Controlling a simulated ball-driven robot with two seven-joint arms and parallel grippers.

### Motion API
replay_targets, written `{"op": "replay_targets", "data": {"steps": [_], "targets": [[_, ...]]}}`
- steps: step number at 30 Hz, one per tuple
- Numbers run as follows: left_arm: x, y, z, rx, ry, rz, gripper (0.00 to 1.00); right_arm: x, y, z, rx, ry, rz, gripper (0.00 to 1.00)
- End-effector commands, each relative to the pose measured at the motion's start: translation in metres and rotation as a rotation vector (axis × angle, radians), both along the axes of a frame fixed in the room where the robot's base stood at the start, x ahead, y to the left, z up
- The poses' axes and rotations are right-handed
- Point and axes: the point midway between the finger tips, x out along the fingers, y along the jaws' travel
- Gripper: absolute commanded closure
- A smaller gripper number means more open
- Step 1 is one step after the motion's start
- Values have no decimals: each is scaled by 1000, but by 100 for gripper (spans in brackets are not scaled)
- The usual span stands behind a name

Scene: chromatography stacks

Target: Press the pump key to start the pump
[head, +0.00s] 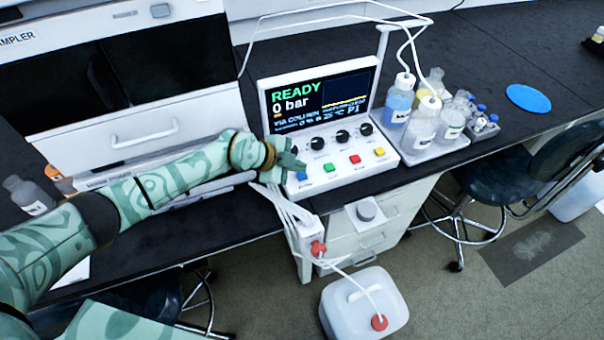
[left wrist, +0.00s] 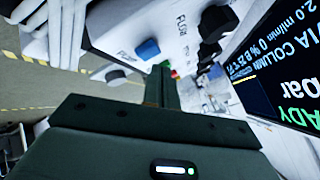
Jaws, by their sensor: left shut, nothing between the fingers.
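The control panel (head: 318,130) stands on the bench, its screen (head: 320,96) reading READY and 0 bar. A blue key (head: 301,177) is at the left end of its front key row, with green (head: 328,168), red (head: 354,159) and yellow (head: 379,152) keys to its right. My left gripper (head: 293,163) is shut and empty, near the panel's left side, by the blue key. In the left wrist view its shut fingers (left wrist: 160,82) show beside the blue key (left wrist: 147,49), whose small label I cannot read surely. Contact is not visible. My right gripper is out of view.
Black knobs (head: 343,136) sit above the keys. Bottles with tubing (head: 397,98) stand in a tray right of the panel. White tubes and a red-capped waste can (head: 365,305) are below the bench edge. A blue disc (head: 528,98) lies on clear bench at right.

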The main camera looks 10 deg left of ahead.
Motion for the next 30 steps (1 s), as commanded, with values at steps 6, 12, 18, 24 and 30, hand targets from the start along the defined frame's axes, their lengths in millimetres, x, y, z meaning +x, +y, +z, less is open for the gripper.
{"op": "replay_targets", "data": {"steps": [6, 12, 18, 24, 30], "targets": [[0, 0, -6, 0, 1, 1, 100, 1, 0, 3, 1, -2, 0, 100], [0, 0, -8, 0, 1, 1, 100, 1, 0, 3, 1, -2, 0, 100], [0, 0, -8, 0, 0, 0, 100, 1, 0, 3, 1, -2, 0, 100], [0, 0, -10, 0, 1, 1, 100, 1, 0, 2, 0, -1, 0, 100], [0, 0, -12, 0, 0, 0, 100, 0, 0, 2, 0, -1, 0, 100]]}}
